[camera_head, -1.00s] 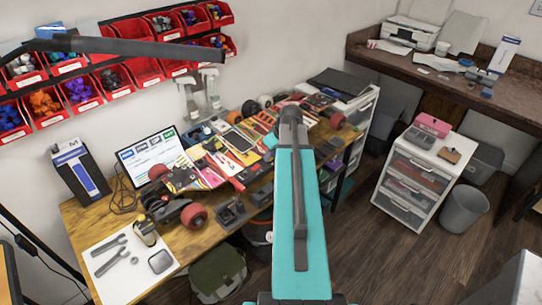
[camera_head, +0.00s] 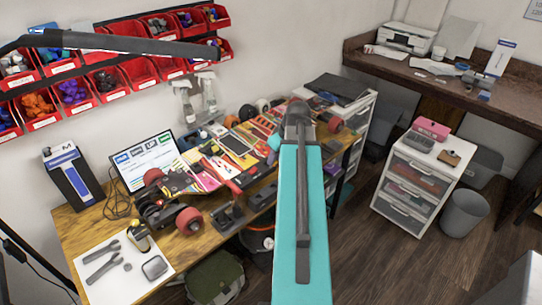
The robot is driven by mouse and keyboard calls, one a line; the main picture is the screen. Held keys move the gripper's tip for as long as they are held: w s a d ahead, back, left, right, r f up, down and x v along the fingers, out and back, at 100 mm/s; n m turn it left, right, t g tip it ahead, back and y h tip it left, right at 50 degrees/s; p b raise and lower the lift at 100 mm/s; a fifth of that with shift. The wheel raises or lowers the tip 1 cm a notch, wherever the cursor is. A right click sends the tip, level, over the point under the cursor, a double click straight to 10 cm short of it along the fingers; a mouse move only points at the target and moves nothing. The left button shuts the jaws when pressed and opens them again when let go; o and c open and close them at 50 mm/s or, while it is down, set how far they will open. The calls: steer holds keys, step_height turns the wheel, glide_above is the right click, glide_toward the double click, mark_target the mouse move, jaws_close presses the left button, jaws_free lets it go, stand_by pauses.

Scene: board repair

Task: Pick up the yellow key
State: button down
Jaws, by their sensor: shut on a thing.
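I cannot make out a yellow key in the head view. My teal arm reaches up the middle of the picture and ends in a dark grey joint over the right part of the wooden workbench (camera_head: 85,226). My gripper is hidden behind this arm, so its jaws and anything between them do not show. Skateboard decks (camera_head: 237,146) and other parts lie on the bench behind and left of the arm. A small yellow and black object (camera_head: 138,238) stands at the edge of a white mat (camera_head: 122,288); it does not look like a key.
A laptop (camera_head: 143,158) and a blue-grey box (camera_head: 72,177) stand at the bench's left back. Red wheels (camera_head: 189,221) lie near its front. Red bins (camera_head: 104,80) hang on the wall.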

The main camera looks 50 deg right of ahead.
steer(key=s+b, duration=0.1)
steer(key=s+a+b, duration=0.1)
steer(key=s, duration=0.1)
steer(key=s+b, duration=0.1)
steer(key=s, duration=0.1)
steer(key=shift+s+a+r, duration=0.1)
steer(key=shift+s+a, duration=0.1)
steer(key=shift+a, duration=0.15)
steer(key=shift+b, duration=0.5)
steer(key=b, duration=0.3)
steer(key=shift+s, duration=0.3)
steer(key=b, duration=0.2)
steer(key=s+b, duration=0.1)
steer(key=b, duration=0.1)
steer(key=shift+a+b, duration=0.25)
steer(key=shift+b, duration=0.05)
steer(key=shift+s+a+r+b, duration=0.15)
steer(key=shift+s+a+b, duration=0.1)
steer(key=shift+s+b, duration=0.35)
steer(key=shift+s+a+r+b, duration=0.1)
steer(key=shift+s+a+b, duration=0.1)
steer(key=shift+s+b, duration=0.4)
steer(key=shift+s+a+r+b, duration=0.15)
steer(key=shift+s+a+b, duration=0.2)
steer(key=shift+b, duration=0.4)
steer(key=shift+s+d+r+p, duration=0.1)
steer(key=shift+d+r+p, duration=0.05)
steer(key=shift+r+p, duration=0.55)
steer(key=shift+f, duration=0.1)
